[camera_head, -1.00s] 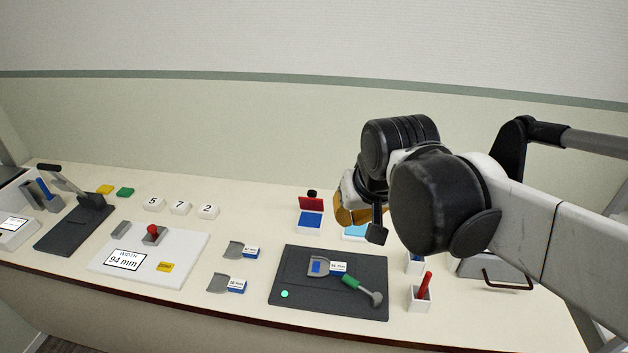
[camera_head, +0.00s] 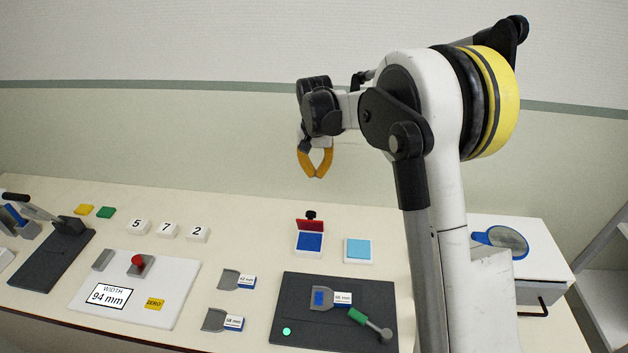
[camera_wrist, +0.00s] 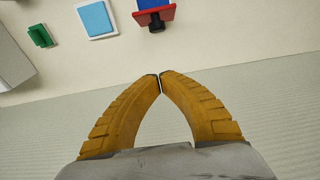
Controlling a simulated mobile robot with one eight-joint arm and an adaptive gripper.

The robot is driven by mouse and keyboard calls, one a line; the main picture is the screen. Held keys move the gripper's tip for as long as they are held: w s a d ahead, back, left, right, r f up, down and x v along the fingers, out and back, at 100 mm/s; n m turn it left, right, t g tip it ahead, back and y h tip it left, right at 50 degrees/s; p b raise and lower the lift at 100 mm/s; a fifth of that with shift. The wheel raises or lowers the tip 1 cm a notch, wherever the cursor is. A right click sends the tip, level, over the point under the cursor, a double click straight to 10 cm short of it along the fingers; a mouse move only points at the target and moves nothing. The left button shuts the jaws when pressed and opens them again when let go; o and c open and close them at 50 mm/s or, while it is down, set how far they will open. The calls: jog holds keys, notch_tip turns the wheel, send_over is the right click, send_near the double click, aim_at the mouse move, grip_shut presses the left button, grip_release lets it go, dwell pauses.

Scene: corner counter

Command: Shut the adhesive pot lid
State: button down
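The pot I take for the adhesive pot (camera_head: 309,242) is a small white square box with a blue inside, towards the back of the counter. Its red lid (camera_head: 310,225) stands open and upright at the pot's back edge, with a black knob on it. In the wrist view the red lid (camera_wrist: 143,17) and the blue inside show at the top edge. My gripper (camera_head: 317,177) hangs in the air above the counter, apart from the lid. Its yellow fingers (camera_wrist: 160,77) meet at the tips with nothing between them.
A light blue pad in a white tray (camera_head: 358,258) sits right of the pot. A dark mat (camera_head: 290,310) with a green-handled tool lies in front. Number tiles (camera_head: 168,230) stand to the left. A green item (camera_wrist: 40,36) shows in the wrist view. My arm hides part of the right side.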

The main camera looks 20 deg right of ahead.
aim_at(311, 221)
notch_tip(311, 221, down, 10)
jog(key=s+a+b, duration=0.1)
jog(key=s+b, duration=0.1)
jog(key=shift+s, duration=0.2)
jog(key=shift+s, duration=0.15)
dwell(0.3)
jog(key=shift+s+a+t+b, duration=0.15)
jog(key=shift+s+t+b, duration=0.05)
jog(key=shift+t+b, duration=0.2)
